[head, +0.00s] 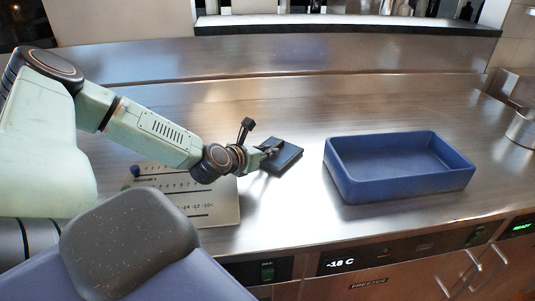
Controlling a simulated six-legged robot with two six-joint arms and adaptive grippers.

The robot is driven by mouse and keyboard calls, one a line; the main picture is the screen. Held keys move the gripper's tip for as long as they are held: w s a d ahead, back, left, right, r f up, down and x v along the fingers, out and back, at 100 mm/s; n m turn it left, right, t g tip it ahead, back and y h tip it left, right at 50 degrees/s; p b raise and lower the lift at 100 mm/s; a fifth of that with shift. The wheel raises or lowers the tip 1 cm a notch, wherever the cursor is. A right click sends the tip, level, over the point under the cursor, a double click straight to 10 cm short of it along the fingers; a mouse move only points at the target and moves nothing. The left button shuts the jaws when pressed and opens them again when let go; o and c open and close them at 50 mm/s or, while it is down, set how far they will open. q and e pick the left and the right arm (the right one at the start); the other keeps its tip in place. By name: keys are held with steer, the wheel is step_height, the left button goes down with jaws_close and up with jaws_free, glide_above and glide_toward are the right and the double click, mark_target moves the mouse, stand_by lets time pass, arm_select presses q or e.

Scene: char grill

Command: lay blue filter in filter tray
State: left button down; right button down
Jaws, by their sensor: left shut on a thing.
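The blue filter (284,157) is a small dark blue, flat, square piece near the middle of the head view. My left gripper (271,151) reaches in from the left and is shut on the filter at its left edge. The filter appears to be just above the steel counter; whether it touches cannot be told. The filter tray (350,188) is a blue, open rectangular bin to the right of the filter, and its visible inside looks empty. A gap of bare counter lies between filter and tray. My right gripper is not in view.
A metal pot (522,128) stands at the far right. The freezer front (400,270) drops below the counter edge. The counter (270,95) behind is clear.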

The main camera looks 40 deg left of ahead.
arm_select(q)
steer(key=shift+f, duration=0.1)
steer(key=c, duration=1.8)
jaws_free()
steer(key=shift+w+d+f, duration=0.1)
steer(key=shift+w, duration=0.1)
steer(key=o, duration=0.3)
steer(key=shift+o, duration=0.7)
steer(key=shift+s, duration=0.15)
